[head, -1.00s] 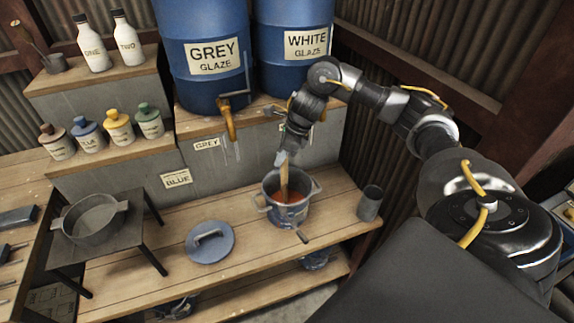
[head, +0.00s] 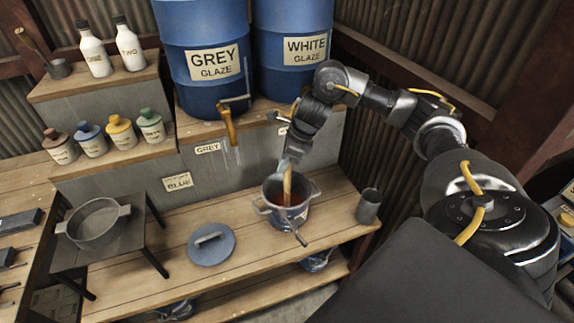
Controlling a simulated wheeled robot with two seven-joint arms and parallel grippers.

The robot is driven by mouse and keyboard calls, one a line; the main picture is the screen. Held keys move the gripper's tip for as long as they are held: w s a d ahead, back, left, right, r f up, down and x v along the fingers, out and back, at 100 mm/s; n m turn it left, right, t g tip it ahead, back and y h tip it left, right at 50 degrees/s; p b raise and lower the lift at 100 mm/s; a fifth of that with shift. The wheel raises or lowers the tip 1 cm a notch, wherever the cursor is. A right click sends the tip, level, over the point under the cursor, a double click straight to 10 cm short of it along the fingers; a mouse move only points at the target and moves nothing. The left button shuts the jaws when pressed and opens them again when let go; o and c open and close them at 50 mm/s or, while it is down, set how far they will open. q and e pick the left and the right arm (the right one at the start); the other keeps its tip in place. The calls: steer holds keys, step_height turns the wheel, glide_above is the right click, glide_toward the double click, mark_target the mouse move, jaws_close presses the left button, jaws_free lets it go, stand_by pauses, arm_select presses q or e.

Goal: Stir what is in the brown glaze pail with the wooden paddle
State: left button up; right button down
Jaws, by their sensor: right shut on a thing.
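The glaze pail (head: 291,218) stands on the wooden bench in the head view, with its lid off and reddish-brown glaze inside. The wooden paddle (head: 287,185) stands nearly upright with its lower end in the glaze. My right gripper (head: 289,163) is above the pail and shut on the paddle's upper end. The gripper partly hides the paddle's top, and the glaze hides its lower end. My left gripper is not in view.
A grey lid (head: 211,244) lies left of the pail, and a grey cup (head: 369,206) stands to its right. A grey pot (head: 95,224) is on a small stand at left. Blue barrels (head: 205,55) and bottles stand behind. The bench front between lid and pail is clear.

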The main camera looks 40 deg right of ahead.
steer(key=shift+r+p, duration=5.55)
steer(key=shift+r, duration=1.05)
step_height(320, 180, up, 4)
steer(key=p, duration=0.3)
steer(key=shift+p, duration=0.4)
